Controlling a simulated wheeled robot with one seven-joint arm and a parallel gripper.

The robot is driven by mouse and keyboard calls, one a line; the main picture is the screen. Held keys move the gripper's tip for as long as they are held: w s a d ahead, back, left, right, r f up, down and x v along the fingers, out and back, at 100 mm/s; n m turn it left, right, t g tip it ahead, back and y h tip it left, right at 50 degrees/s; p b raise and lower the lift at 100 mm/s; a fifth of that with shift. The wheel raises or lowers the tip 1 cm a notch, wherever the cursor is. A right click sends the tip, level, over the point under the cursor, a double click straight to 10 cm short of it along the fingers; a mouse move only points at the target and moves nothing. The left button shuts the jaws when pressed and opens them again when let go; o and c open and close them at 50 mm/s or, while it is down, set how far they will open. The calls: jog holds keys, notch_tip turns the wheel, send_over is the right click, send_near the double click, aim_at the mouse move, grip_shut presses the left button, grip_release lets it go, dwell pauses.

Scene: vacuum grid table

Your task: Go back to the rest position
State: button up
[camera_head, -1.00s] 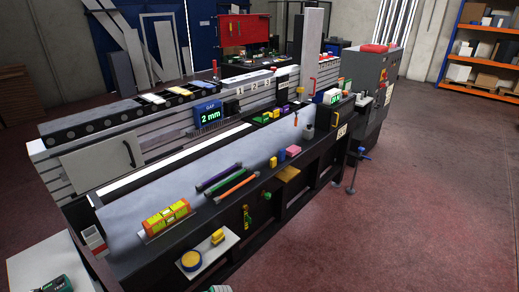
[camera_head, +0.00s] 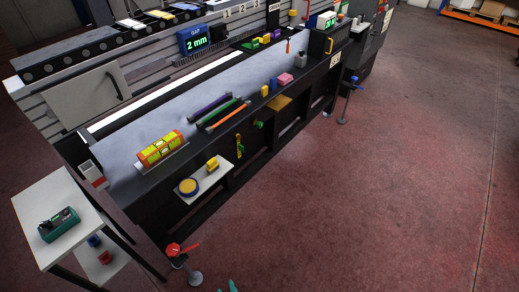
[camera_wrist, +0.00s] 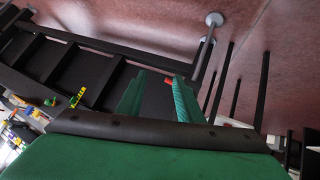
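My gripper (camera_wrist: 160,84) shows in the wrist view as two green fingers standing apart with nothing between them, so it is open and empty. It hangs in front of the dark frame of the long bench, over the red floor. In the head view a small teal tip (camera_head: 233,286) at the bottom edge looks like part of my gripper; the rest is out of frame. The vacuum grid table itself I cannot single out for sure; a long grey bench (camera_head: 128,178) fills the left and middle.
A white side table (camera_head: 83,208) with a green device (camera_head: 59,225) stands left. A red-handled leg (camera_head: 175,250) stands below. Floor at right is clear.

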jog(key=s+d+r+m+t+h, duration=0.1)
jog(key=s+d+r+m+t, duration=0.1)
jog(key=r, duration=0.8)
jog(key=s+d+r+m+t+h, duration=0.1)
jog(key=s+d+r+m+t, duration=0.1)
jog(key=s+d+r, duration=0.4)
jog(key=s+d+r+m+t+h, duration=0.1)
jog(key=s+d+r+m, duration=0.3)
jog(key=r, duration=1)
jog(key=s+t, duration=0.1)
jog(key=s, duration=0.2)
jog(key=shift+d+r+m, duration=0.2)
jog(key=shift+r+m, duration=0.05)
jog(key=shift+m, duration=0.05)
jog(key=shift+c, duration=0.2)
